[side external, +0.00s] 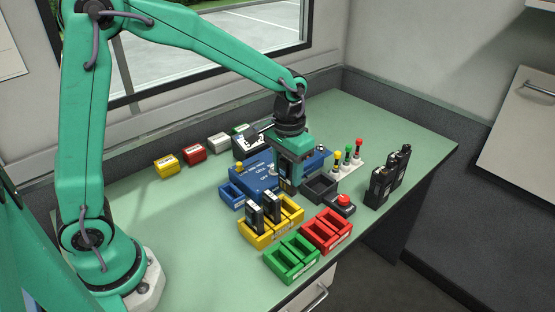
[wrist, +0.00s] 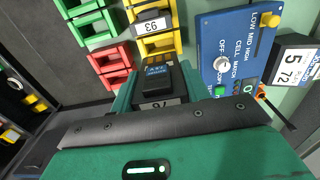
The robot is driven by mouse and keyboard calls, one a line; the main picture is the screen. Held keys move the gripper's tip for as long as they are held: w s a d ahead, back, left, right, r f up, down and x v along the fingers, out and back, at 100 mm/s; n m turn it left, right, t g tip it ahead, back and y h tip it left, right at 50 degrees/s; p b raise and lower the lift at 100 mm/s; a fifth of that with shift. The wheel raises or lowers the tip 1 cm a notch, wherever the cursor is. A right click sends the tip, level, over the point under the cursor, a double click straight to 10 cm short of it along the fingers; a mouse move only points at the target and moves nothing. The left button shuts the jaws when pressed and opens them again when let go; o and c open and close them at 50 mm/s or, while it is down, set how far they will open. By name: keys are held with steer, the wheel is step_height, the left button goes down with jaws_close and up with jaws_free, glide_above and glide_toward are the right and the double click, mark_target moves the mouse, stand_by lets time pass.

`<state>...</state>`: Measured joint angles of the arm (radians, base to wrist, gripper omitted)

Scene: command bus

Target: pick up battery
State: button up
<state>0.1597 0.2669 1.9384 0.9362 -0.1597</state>
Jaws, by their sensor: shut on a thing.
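My gripper (side external: 291,178) points down over the middle of the table, at the front edge of the blue cell tester. Its jaws are shut on a dark battery (side external: 286,186), whose lower part shows below the fingers. In the wrist view the battery (wrist: 156,77) sits between the two teal fingers, with gold contacts on its end. Two other black batteries (side external: 254,216) stand upright in the yellow tray (side external: 262,240). I cannot tell how high the held battery is above the table.
Green (side external: 290,261) and red (side external: 327,232) trays look empty. Small coloured boxes (side external: 193,154) line the back.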

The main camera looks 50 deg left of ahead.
steer(key=shift+r, duration=0.9)
stand_by(0.4)
steer(key=shift+s+a, duration=0.15)
steer(key=shift+a, duration=0.35)
glide_above(232, 196)
steer(key=s+d, duration=0.1)
steer(key=shift+d+f, duration=0.15)
steer(key=shift+f, duration=0.65)
steer(key=shift+f, duration=0.1)
steer(key=shift+f, duration=2.1)
steer(key=shift+f, duration=2.05)
